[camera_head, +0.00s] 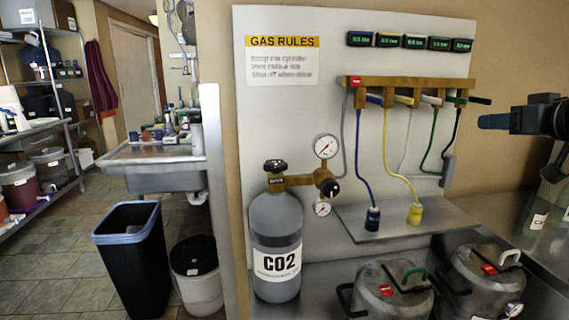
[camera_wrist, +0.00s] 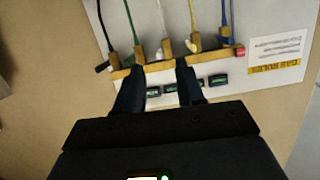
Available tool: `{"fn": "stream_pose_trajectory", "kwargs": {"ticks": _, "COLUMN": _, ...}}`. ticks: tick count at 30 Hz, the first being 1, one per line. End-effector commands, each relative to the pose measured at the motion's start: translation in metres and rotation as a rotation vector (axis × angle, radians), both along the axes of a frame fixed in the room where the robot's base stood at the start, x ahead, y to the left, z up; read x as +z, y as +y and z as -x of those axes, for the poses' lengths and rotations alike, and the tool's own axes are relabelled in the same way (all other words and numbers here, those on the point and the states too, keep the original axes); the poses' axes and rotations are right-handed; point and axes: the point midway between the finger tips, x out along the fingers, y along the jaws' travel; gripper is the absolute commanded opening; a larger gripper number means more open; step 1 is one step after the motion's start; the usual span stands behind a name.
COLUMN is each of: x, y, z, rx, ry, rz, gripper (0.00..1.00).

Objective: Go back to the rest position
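My gripper (camera_head: 484,121) reaches in from the right edge of the head view, pointing left, in front of the wall beside the gas panel. In the wrist view my gripper (camera_wrist: 160,66) shows two dark fingers spread apart with nothing held between them. The wrist picture is upside down. One black valve handle (camera_head: 480,100) sticks out to the right in the head view, just above my gripper.
A metal shelf (camera_head: 400,222) holds blue and yellow hose ends. Lidded metal kegs (camera_head: 392,297) stand below. A black bin (camera_head: 135,258), white bucket (camera_head: 197,275) and sink (camera_head: 150,160) are at left.

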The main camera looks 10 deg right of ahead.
Motion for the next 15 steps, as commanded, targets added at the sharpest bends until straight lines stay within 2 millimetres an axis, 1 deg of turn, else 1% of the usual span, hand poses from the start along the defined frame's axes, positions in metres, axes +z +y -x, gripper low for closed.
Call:
{"fn": "stream_pose_trajectory", "kwargs": {"ticks": 1, "x": -0.01, "y": 0.005, "z": -0.001, "rx": 0.001, "ry": -0.001, "rz": -0.013, "gripper": 0.38}}
{"fn": "stream_pose_trajectory", "kwargs": {"ticks": 4, "x": -0.026, "y": 0.014, "z": -0.001, "rx": -0.003, "ry": -0.009, "rz": -0.033, "gripper": 0.38}}
{"fn": "stream_pose_trajectory", "kwargs": {"ticks": 8, "x": -0.053, "y": 0.028, "z": 0.0, "rx": -0.01, "ry": -0.021, "rz": -0.065, "gripper": 0.38}}
{"fn": "stream_pose_trajectory", "kwargs": {"ticks": 11, "x": -0.08, "y": 0.043, "z": 0.003, "rx": -0.019, "ry": -0.028, "rz": -0.096, "gripper": 0.38}}
{"fn": "stream_pose_trajectory", "kwargs": {"ticks": 14, "x": -0.114, "y": 0.063, "z": 0.011, "rx": -0.033, "ry": -0.037, "rz": -0.135, "gripper": 0.38}}
{"fn": "stream_pose_trajectory", "kwargs": {"ticks": 15, "x": -0.13, "y": 0.072, "z": 0.015, "rx": -0.04, "ry": -0.04, "rz": -0.151, "gripper": 0.38}}
